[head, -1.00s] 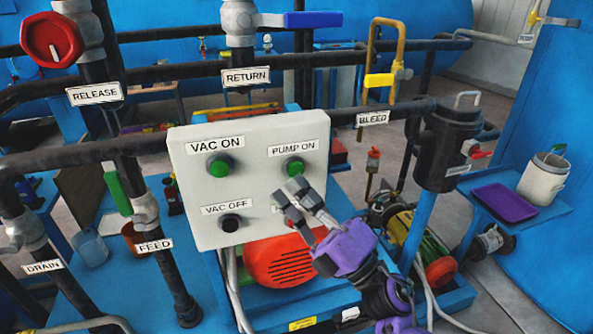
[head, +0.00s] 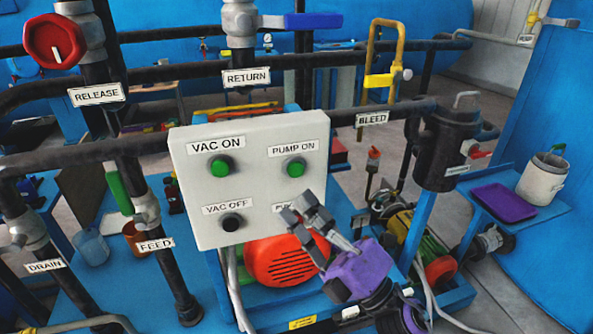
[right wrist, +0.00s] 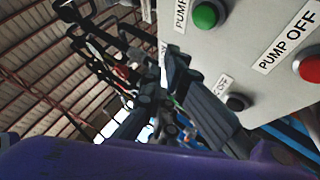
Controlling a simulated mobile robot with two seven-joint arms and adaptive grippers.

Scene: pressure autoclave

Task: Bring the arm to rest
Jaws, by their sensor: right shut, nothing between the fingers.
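My right gripper (head: 298,212) is purple with grey fingers. It is shut and empty, in front of the lower right corner of the white control panel (head: 190,235). In the head view its fingertips cover most of the lower right label and its button. The right wrist view shows the grey fingers (right wrist: 190,95) near the panel, with the red PUMP OFF button (right wrist: 310,68) at the right edge and a green button (right wrist: 208,15) at the top. Whether the fingers touch the panel I cannot tell. My left gripper is not in view.
The panel also bears a green VAC ON button (head: 220,166), a green PUMP ON button (head: 296,167) and a black VAC OFF button (head: 231,222). A red motor (head: 285,262) sits below it. Dark pipes with valves surround the panel. A purple tray (head: 503,202) lies on a shelf at right.

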